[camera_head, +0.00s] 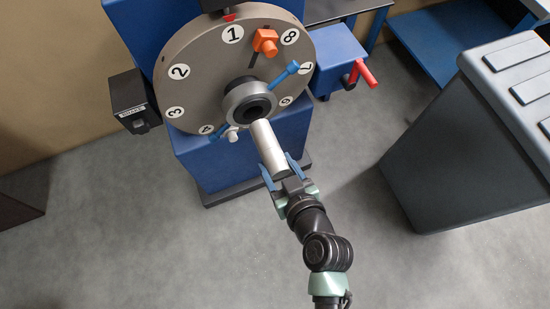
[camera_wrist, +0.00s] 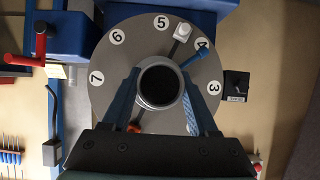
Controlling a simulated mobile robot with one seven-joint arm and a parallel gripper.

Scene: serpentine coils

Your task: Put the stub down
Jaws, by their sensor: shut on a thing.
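The stub (camera_head: 268,146) is a pale silver cylinder, tilted and pointing up toward the dark round collar (camera_head: 250,101) at the centre of a numbered disc (camera_head: 195,60). My gripper (camera_head: 281,168) is shut on the stub's lower part, a blue finger on each side. The stub's upper end overlaps the collar's lower edge; I cannot tell whether they touch. In the wrist view a dark round face with a grey rim (camera_wrist: 160,86) shows between the fingers, in front of the disc (camera_wrist: 122,72).
The disc carries an orange block (camera_head: 265,42), a blue peg (camera_head: 284,74) and a white knob (camera_head: 232,133). A red handle (camera_head: 363,73) sticks out from a blue box on the right. A large dark grey cabinet (camera_head: 460,150) stands at right.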

